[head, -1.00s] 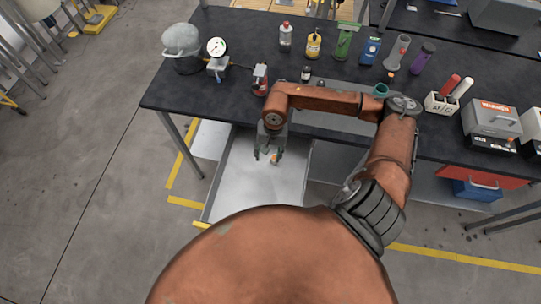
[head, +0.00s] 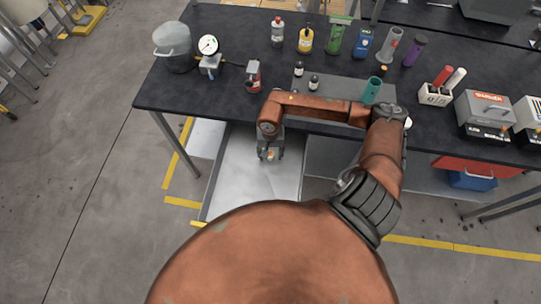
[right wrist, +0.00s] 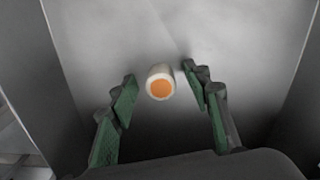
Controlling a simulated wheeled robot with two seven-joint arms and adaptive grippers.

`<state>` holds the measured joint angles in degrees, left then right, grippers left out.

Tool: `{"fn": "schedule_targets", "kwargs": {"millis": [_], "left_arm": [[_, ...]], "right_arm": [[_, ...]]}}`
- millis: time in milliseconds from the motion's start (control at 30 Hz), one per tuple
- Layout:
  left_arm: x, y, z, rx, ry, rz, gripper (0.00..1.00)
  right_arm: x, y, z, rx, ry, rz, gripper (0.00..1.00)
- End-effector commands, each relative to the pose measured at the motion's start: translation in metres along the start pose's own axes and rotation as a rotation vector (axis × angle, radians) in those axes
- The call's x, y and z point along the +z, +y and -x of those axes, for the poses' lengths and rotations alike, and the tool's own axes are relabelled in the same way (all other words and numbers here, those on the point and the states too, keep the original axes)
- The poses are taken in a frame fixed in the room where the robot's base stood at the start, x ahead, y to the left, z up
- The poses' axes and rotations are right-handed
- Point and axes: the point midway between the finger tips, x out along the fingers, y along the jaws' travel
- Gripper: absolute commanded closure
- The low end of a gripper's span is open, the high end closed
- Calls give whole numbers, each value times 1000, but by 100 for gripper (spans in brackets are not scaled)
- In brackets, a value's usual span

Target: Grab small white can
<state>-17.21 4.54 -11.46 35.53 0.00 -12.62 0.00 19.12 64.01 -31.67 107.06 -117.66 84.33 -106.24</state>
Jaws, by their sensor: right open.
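The small white can (right wrist: 160,82) has an orange end facing my right wrist camera. It is in the open metal drawer (head: 235,180) below the black table. In the right wrist view it sits between the two green-padded fingertips, with visible gaps on both sides. In the head view my right gripper (head: 270,156) points down into the drawer. Its fingers are open around the can, which is small and partly hidden there. My left gripper is not in view.
The black table (head: 215,95) stands just behind the drawer, its front edge near my right arm. Small dark vials (head: 314,82), a red can (head: 253,76) and a teal cup (head: 372,90) stand near that edge. The drawer walls flank the gripper.

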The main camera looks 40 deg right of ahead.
Motion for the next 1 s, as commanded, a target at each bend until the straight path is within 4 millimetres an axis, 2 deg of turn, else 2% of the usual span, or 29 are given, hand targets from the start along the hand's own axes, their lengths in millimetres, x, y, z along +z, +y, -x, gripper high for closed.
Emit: {"fn": "schedule_targets", "kwargs": {"millis": [67,567,867,1000], "left_arm": [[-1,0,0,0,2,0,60],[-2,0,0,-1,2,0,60],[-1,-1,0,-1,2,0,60],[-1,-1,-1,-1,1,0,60]], "right_arm": [[0,0,0,0,0,0,58],[0,-1,0,0,0,1,92],[0,-1,2,0,1,1,93],[-1,0,11,0,3,1,93]]}}
